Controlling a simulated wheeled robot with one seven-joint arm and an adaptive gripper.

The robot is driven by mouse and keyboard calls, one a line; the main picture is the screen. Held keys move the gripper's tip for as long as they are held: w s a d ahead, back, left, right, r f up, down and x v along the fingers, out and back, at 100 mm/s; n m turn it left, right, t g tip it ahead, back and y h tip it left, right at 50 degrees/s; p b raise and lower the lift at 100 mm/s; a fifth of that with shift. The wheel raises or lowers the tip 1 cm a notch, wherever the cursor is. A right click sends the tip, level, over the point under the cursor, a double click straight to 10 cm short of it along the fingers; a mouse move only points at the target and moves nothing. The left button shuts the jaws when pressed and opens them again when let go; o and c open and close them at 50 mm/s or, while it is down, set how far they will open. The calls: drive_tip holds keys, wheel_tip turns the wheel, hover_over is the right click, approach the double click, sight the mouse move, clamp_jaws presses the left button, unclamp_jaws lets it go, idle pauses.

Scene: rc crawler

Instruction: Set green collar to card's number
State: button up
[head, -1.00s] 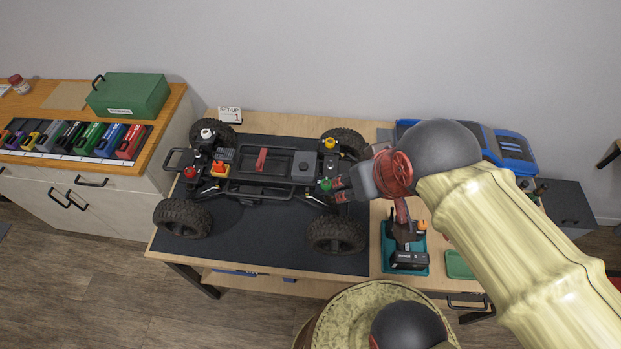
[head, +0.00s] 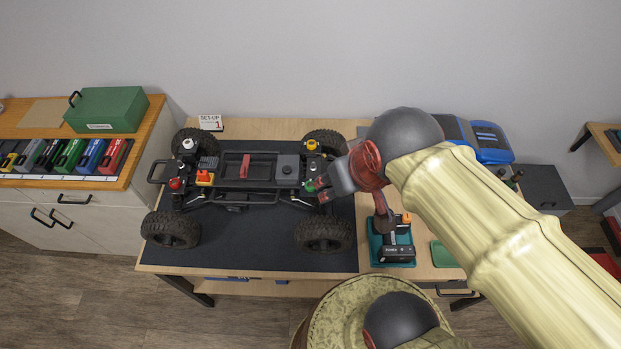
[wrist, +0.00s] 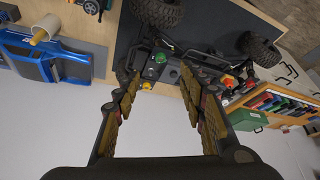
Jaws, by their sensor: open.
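The crawler chassis (head: 245,176) stands on a dark mat on the workbench. The green collar (head: 310,186) is on its right end, close to the tips of my gripper (head: 318,187). In the wrist view the green collar (wrist: 159,57) shows between and beyond the two fingers of my gripper (wrist: 158,82), which are spread apart with nothing held. A yellow collar (head: 312,145), a red one (head: 176,184) and a white one (head: 188,145) sit at the other corners. The set-up card (head: 210,123) stands behind the chassis and reads 1. The collar's own marks are too small to read.
A power drill (head: 393,250) stands in a teal tray right of the mat. A blue body shell (head: 485,138) lies behind my arm. A green case (head: 107,110) and several coloured boxes are on the left cabinet. The front of the mat is clear.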

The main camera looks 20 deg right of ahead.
drive_tip(key=g+p, duration=0.1)
drive_tip(key=p, duration=0.1)
drive_tip(key=m+g+p, duration=0.5)
drive_tip(key=m+p, duration=0.6)
drive_tip(key=m, duration=0.1)
hover_over(310, 184)
drive_tip(key=f, duration=1.3)
drive_tip(key=shift+s, duration=0.4)
drive_tip(key=shift+w+r+m+t, duration=0.2)
drive_tip(key=shift+w+m+t, duration=0.15)
drive_tip(key=shift+m, duration=0.35)
drive_tip(key=shift+w+m, duration=0.1)
drive_tip(key=shift+m, duration=0.5)
drive_tip(key=shift+f, duration=3.9)
drive_tip(key=shift+c, duration=0.8)
clamp_jaws()
